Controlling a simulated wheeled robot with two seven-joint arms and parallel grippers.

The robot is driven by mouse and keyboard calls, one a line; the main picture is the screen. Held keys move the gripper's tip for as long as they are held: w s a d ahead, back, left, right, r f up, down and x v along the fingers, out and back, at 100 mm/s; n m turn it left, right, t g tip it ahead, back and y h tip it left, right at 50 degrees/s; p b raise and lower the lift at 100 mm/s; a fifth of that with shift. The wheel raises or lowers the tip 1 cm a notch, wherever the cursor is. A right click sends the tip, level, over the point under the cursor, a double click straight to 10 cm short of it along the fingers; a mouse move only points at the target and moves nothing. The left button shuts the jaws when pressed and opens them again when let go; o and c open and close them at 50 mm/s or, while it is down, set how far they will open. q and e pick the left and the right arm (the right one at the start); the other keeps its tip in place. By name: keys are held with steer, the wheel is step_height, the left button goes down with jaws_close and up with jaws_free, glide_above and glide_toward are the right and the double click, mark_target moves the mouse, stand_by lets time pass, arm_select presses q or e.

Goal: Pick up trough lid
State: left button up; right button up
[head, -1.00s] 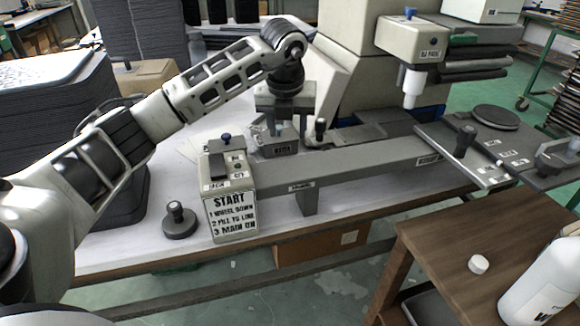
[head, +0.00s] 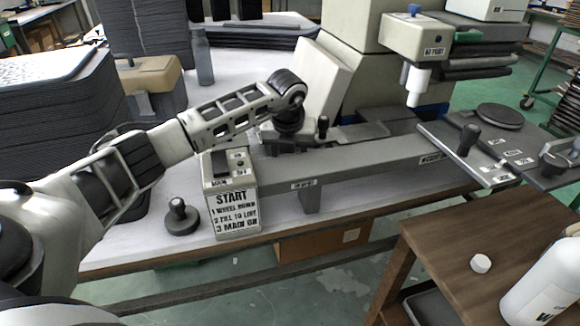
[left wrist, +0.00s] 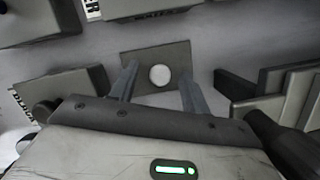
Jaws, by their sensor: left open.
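In the left wrist view, a flat grey rectangular plate with a round pale knob (left wrist: 159,75) looks like the trough lid (left wrist: 172,56). My left gripper (left wrist: 158,72) is open, with one finger on each side of the knob. The knob shows between the fingertips; I cannot tell whether either finger touches it. In the head view my left wrist covers the fingers, the lid and most of the small grey trough behind the START box. My right gripper is not in view.
The START switch box (head: 231,193) stands in front of my wrist, with a dark round knobbed piece (head: 181,217) left of it. A small black-knobbed lever (head: 322,127) stands close to the right. A long grey beam (head: 370,160) runs rightward. A grey bottle (head: 203,57) stands behind.

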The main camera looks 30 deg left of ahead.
arm_select(q)
jaws_close()
